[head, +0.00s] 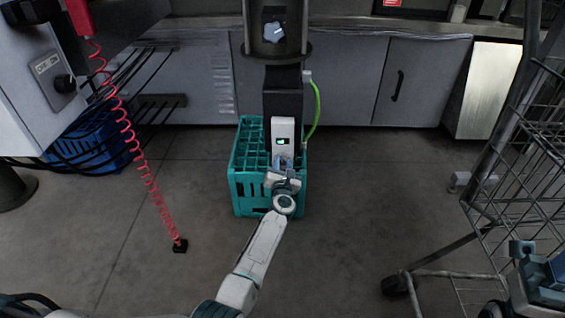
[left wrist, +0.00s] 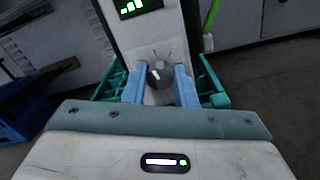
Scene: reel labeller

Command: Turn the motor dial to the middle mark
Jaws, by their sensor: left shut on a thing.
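The motor dial (left wrist: 160,74) is a dark grey round knob on the pale front of the motor box (head: 284,128). A light pointer line shows on its face, and thin marks fan out above it. In the left wrist view, the blue fingers of my left gripper (left wrist: 160,84) stand on both sides of the knob, shut on it. In the head view my left gripper (head: 284,163) reaches the lower front of the box and hides the dial. A small display with green bars (left wrist: 138,7) sits above the dial. My right gripper (head: 540,268) is at the lower right, far from the dial; its jaw gap is unclear.
A red coiled cord (head: 133,139) hangs at the left, and a wire cart (head: 485,230) stands at the right. Grey cabinets (head: 345,80) line the back. Floor between is clear.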

